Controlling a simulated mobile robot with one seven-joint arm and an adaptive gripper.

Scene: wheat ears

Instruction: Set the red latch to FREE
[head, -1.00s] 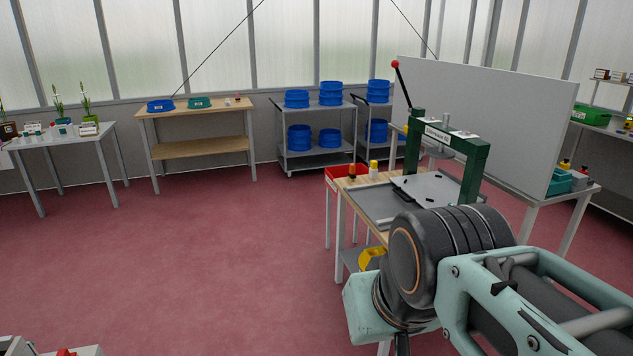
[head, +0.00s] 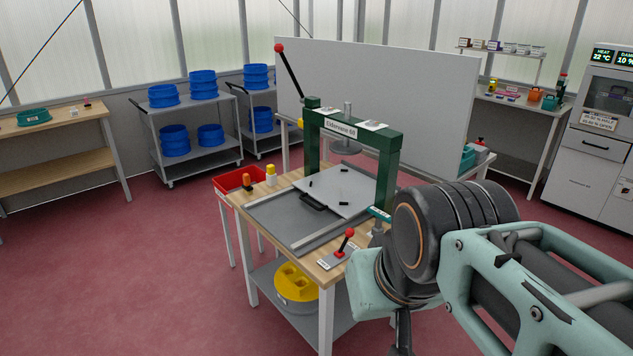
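A small lever with a red knob and a red base (head: 341,251) stands on a white label plate at the near edge of the wooden press table (head: 240,198). It looks like the red latch; its lettering is too small to read, so its setting cannot be told. The green press frame (head: 390,165) stands on the same table, with a long black handle ending in a red ball (head: 279,48). My arm reaches in from the right, its front part just right of the small lever. My gripper's fingers do not show.
A grey tray with a pale board (head: 335,190) lies under the press. A red bin (head: 238,181) stands at the table's left. A yellow round object (head: 296,282) sits on the lower shelf. Blue-laden carts (head: 190,140) stand behind. Red floor is free at left.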

